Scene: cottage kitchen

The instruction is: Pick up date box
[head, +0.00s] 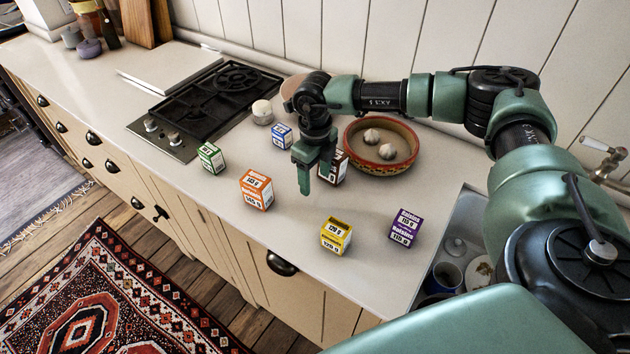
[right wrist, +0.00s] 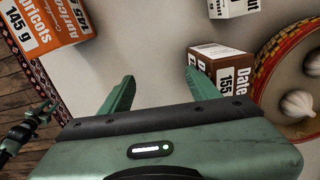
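The date box (head: 341,168) is a small brown and white carton standing on the countertop, partly hidden behind my right gripper in the head view. In the right wrist view the date box (right wrist: 222,68) stands by the right-hand finger, outside the gap between the fingers, with "Date" and "155" readable. I cannot tell whether the finger touches it. My right gripper (head: 313,176) points down over the counter, its fingers (right wrist: 158,84) apart with nothing between them.
A bowl with garlic bulbs (head: 409,144) stands close beside the date box. An orange apricot box (head: 257,190), blue box (head: 282,136), green box (head: 211,158), yellow box (head: 336,236) and purple raisin box (head: 405,227) stand around. A sink (head: 460,245) lies right, a stove (head: 205,105) left.

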